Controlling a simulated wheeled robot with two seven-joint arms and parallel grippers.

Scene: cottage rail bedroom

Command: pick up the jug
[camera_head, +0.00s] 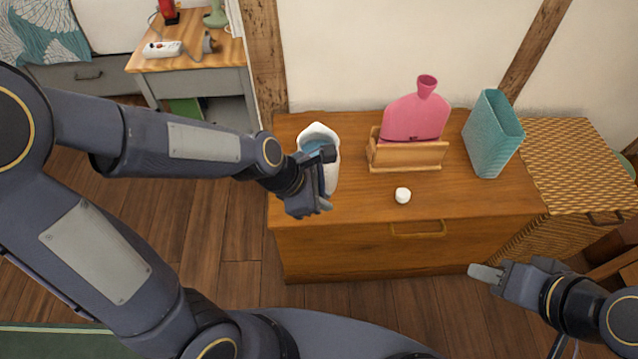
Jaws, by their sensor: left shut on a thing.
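The white jug (331,176) stands upright at the left end of the wooden chest top, with something blue showing inside its mouth. My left gripper (322,180) is at the jug's near left side, shut on it. The gripper hides part of the jug's front and rim. I cannot tell whether the jug's base touches the chest top. My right gripper (484,273) is at the lower right, in front of the chest and apart from everything on it. Its fingers are seen edge-on, so its opening is unclear.
The wooden chest (360,240) also bears a pink hot-water bottle (415,117) in a wooden holder (408,155), a small white round item (402,195) and a teal container (490,135). A woven basket chest (575,165) adjoins at right. A bedside table (190,62) stands back left.

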